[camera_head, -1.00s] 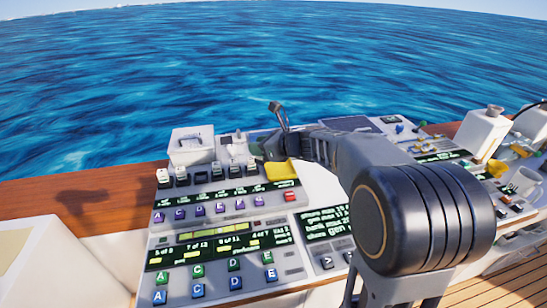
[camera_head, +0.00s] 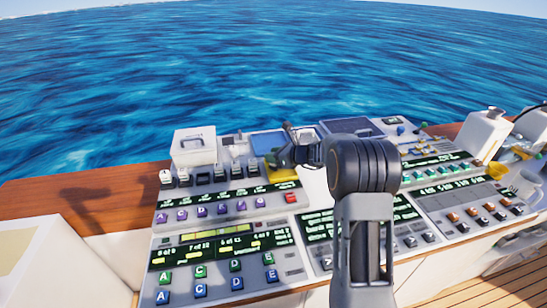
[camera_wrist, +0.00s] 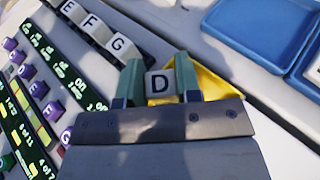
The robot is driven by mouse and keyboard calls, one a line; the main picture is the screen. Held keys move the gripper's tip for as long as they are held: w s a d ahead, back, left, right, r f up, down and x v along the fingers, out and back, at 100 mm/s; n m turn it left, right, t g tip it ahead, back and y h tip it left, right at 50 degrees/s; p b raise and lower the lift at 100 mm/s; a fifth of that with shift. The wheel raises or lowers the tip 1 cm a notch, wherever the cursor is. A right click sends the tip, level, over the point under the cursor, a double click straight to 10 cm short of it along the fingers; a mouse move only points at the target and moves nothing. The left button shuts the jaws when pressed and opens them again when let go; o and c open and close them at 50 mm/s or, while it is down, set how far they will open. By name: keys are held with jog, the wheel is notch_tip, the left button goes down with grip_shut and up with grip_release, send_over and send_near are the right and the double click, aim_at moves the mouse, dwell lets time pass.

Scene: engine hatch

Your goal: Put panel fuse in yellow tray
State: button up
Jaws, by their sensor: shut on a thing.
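The panel fuse, which I take to be the grey block marked D (camera_wrist: 159,86), sits between the two greenish fingers of my gripper (camera_wrist: 158,72) in the wrist view. My gripper is shut on it. The yellow tray (camera_wrist: 214,85) shows behind and to the right of the block. I cannot tell whether the block touches the tray. In the head view my gripper (camera_head: 286,154) is at the yellow tray (camera_head: 282,176), just above its far part. The block is hidden there.
Grey lettered blocks (camera_wrist: 101,34) stand in a row left of my gripper. A blue panel (camera_wrist: 262,30) lies behind the tray. A white box (camera_head: 194,147) stands at the console's back left. Lettered buttons and displays cover the near console.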

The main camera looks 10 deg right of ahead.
jog(key=shift+f, duration=0.45)
jog(key=shift+f, duration=0.2)
jog(key=o, duration=0.9)
jog(key=shift+r, duration=0.1)
